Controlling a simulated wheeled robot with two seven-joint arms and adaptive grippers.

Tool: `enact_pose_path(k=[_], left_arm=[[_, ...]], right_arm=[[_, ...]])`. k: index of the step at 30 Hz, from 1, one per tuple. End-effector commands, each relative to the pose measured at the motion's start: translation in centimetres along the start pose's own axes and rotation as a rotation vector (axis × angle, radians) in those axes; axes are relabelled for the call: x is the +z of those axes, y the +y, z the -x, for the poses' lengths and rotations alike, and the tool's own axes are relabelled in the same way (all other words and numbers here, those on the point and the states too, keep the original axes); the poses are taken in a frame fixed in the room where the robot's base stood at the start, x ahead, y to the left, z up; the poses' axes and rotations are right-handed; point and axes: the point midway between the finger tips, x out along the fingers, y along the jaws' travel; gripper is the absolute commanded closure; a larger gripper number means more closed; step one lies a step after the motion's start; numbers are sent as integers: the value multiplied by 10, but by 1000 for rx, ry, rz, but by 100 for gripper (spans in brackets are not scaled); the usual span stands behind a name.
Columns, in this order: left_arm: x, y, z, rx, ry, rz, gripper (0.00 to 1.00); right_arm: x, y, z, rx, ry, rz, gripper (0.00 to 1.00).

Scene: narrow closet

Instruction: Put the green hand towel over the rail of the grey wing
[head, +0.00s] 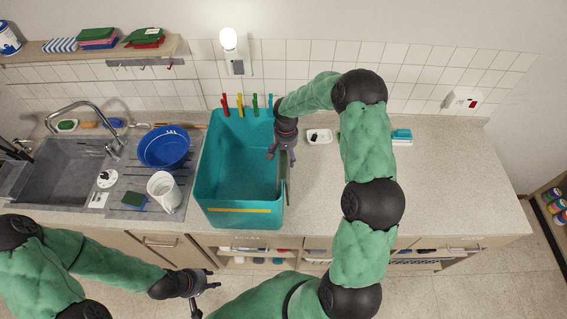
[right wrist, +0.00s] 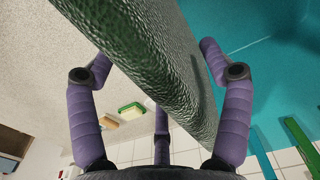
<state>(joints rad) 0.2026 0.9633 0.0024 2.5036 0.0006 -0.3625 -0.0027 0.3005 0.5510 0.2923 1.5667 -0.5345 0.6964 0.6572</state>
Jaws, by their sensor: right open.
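The dark green hand towel (head: 284,178) shows as a narrow strip along the right rim of the teal bin (head: 215,165). In the right wrist view the towel (right wrist: 150,70) fills the middle as a thick, textured sheet. My right gripper (head: 283,158) is over that rim, with its fingers open on both sides of the towel; in the right wrist view (right wrist: 155,58) gaps show beside it. My left gripper (head: 208,284) is empty and looks open, low in front of the counter. I cannot make out a grey wing with a rail.
A blue basin (head: 164,147), a white jug (head: 163,190) and a grey sink (head: 65,170) stand left of the bin. A small white dish (head: 319,137) lies to its right. Coloured pegs (head: 240,104) stand behind the bin. The counter's right part (head: 455,180) is clear.

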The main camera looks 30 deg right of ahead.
Motion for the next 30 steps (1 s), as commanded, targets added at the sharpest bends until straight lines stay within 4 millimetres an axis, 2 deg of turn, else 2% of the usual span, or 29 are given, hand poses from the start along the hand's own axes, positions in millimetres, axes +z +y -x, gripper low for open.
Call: enact_pose_path(k=[3, 10, 11, 18, 19, 30], left_arm=[[0, 1, 2, 0, 0, 0, 60], [0, 1, 2, 0, 0, 0, 60], [0, 1, 2, 0, 0, 0, 60], [0, 1, 2, 0, 0, 0, 60], [0, 1, 2, 0, 0, 0, 60], [0, 0, 1, 0, 0, 0, 60]], right_arm=[[1, 0, -9, -1, -1, -1, 21], [0, 0, -10, -1, 0, -1, 21], [0, 0, -10, -1, 0, -1, 26], [0, 0, -10, -1, 0, -1, 94], [0, 0, -10, -1, 0, -1, 100], [-1, 0, -6, -1, 3, -1, 100]])
